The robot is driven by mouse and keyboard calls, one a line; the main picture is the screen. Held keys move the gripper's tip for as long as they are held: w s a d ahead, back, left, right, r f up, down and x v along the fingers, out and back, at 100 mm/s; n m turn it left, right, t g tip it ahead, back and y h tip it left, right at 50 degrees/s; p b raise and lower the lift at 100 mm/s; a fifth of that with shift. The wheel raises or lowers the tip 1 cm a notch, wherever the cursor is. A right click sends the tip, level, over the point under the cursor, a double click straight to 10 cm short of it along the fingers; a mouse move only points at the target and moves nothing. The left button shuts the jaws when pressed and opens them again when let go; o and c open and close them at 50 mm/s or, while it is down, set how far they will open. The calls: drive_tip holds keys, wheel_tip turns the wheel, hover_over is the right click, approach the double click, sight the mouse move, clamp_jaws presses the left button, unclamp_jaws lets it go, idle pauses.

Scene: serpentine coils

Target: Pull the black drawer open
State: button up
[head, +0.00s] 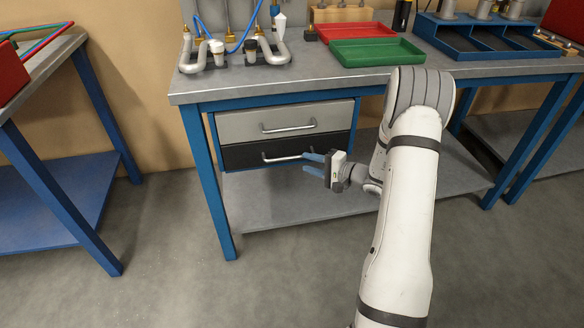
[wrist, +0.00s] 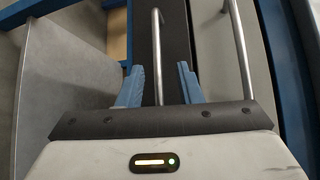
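The black drawer (head: 245,155) is the lower of two drawers under the workbench, and its front looks flush with the frame. Its silver bar handle (head: 280,158) runs across the front. My gripper (head: 311,163) is at the right end of this handle, its blue fingers pointing at the drawer. In the wrist view my gripper (wrist: 160,82) is open, with the black drawer's handle (wrist: 157,50) running between the two fingers and a gap on each side. The black front (wrist: 174,30) shows behind it.
The grey drawer (head: 240,124) with its own handle (head: 288,128) sits just above. In the wrist view that handle (wrist: 238,45) lies to the right of my fingers. A lower shelf (head: 270,205) is below. The blue table leg (head: 208,180) stands at left. The floor in front is clear.

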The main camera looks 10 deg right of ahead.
sight(292, 158)
drive_tip(key=x, duration=0.5)
drive_tip(key=b+x, duration=0.1)
drive_tip(key=x, duration=0.1)
drive_tip(key=shift+w+f, duration=0.35)
drive_tip(key=shift+w, duration=0.2)
drive_tip(key=shift+c, duration=0.5)
clamp_jaws()
